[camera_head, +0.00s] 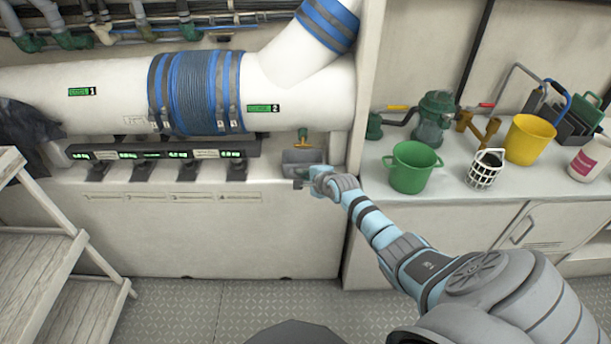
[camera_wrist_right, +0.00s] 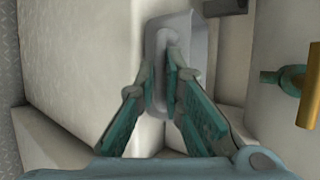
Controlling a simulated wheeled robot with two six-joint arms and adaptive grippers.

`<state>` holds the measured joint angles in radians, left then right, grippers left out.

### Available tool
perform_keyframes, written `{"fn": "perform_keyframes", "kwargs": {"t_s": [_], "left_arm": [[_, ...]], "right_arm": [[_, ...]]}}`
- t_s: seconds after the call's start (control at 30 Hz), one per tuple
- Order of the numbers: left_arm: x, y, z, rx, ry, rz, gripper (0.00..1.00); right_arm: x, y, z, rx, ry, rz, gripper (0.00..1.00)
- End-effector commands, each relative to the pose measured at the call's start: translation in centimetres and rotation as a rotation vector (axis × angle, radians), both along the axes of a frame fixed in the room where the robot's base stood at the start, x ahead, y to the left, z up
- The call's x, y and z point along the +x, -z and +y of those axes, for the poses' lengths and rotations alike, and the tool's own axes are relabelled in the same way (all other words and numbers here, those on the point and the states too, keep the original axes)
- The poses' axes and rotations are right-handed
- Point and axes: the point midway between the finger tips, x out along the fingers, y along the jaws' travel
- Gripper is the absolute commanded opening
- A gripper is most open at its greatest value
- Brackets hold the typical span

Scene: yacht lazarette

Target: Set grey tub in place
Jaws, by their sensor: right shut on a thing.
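The grey tub (camera_head: 303,157) is at the right end of the white ledge, under the large white pipe, in the head view. In the right wrist view the tub (camera_wrist_right: 186,24) is straight ahead, with its near wall between my fingers. My right gripper (camera_head: 312,180) reaches in from the right and is shut on the tub's near wall; its teal fingers (camera_wrist_right: 164,82) show in the wrist view. Whether the tub's bottom rests on the ledge is hidden. My left gripper is not in view.
A brass-handled valve (camera_head: 303,139) is just behind the tub. A black bar with green labels (camera_head: 163,150) runs along the ledge to the left. A green bucket (camera_head: 411,168), a white basket (camera_head: 485,170) and a yellow bucket (camera_head: 529,140) stand on the right counter. Wooden steps (camera_head: 40,250) stand at left.

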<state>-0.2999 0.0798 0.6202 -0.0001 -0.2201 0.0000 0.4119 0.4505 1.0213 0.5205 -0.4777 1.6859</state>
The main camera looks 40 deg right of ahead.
Motion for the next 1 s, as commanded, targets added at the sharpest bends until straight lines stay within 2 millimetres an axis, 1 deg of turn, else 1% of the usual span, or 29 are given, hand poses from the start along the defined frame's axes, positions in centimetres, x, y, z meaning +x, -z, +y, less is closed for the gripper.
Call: {"fn": "perform_keyframes", "kwargs": {"t_s": [0.2, 0.47, 0.73, 1.0], "left_arm": [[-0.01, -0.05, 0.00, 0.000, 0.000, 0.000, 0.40], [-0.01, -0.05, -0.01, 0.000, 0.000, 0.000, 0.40], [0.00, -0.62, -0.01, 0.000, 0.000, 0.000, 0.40], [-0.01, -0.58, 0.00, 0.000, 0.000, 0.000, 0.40]], "right_arm": [[-0.04, 0.37, -0.01, 0.000, 0.001, 0.001, 0.00], [-0.05, 0.42, 0.00, 0.000, 0.000, 0.002, 0.00], [-0.13, 0.37, 0.08, 0.001, 0.000, 0.004, 0.00], [-0.11, 0.42, 0.09, 0.000, 0.000, 0.003, 0.00]]}}
